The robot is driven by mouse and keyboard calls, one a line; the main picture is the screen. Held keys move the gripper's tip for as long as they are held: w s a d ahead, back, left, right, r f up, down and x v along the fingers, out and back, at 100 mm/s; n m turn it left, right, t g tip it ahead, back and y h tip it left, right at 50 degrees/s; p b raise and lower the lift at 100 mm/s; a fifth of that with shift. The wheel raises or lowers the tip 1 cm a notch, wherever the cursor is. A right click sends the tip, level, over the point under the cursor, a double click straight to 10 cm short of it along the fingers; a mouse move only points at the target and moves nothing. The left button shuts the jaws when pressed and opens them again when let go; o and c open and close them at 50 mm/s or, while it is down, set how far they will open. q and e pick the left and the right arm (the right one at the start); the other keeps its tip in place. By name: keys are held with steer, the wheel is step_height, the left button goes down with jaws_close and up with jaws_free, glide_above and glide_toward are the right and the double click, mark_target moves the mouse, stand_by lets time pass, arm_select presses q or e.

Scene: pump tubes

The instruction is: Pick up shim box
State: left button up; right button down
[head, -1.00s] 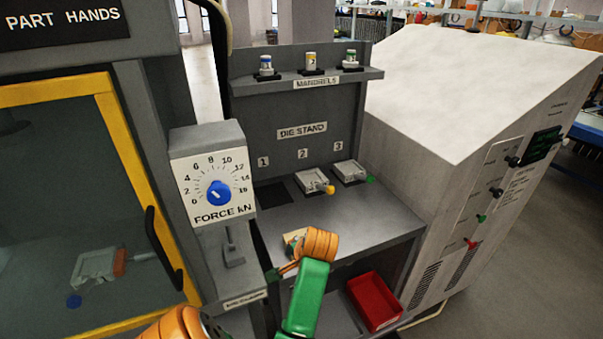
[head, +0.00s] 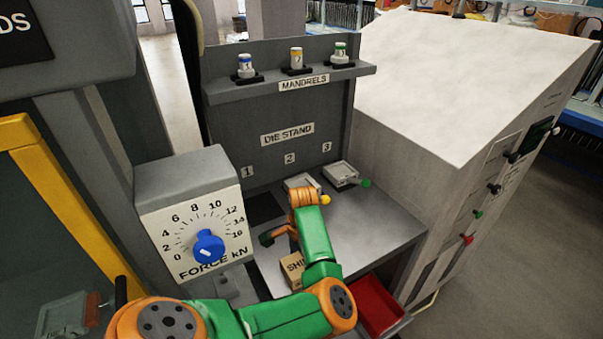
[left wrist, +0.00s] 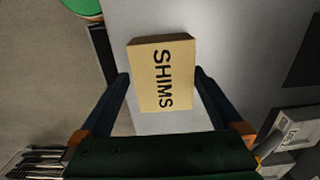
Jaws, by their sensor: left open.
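The shim box (head: 291,268) is a tan box lettered SHIMS. It sits on the grey die stand shelf near the front, partly hidden by my left arm in the head view. In the left wrist view the shim box (left wrist: 162,75) shows whole, its lettering up. My left gripper (left wrist: 162,82) is open, with one dark finger on each side of the near part of the box in the picture. I cannot tell whether the fingers touch it. In the head view my left gripper (head: 278,236) is over the shelf, mostly hidden by its own wrist. My right gripper is not in view.
Dies with coloured knobs sit at slots 2 (head: 301,183) and 3 (head: 342,174); slot 1 (head: 262,208) is dark and empty. A force dial (head: 208,246) stands left of the shelf. A red bin (head: 378,305) is below right. Several mandrels stand on the ledge (head: 290,85) above.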

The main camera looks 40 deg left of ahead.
arm_select(q)
steer(key=shift+a+f, duration=0.1)
steer(key=shift+f, duration=0.55)
steer(key=shift+w+a+f, duration=0.2)
steer(key=shift+a+f, duration=0.1)
steer(key=shift+a, duration=0.05)
steer(key=shift+s+d+r, duration=0.1)
steer(key=shift+d+r, duration=0.05)
steer(key=shift+d, duration=0.05)
steer(key=c, duration=1.2)
steer(key=shift+a, duration=0.15)
steer(key=shift+c, duration=1)
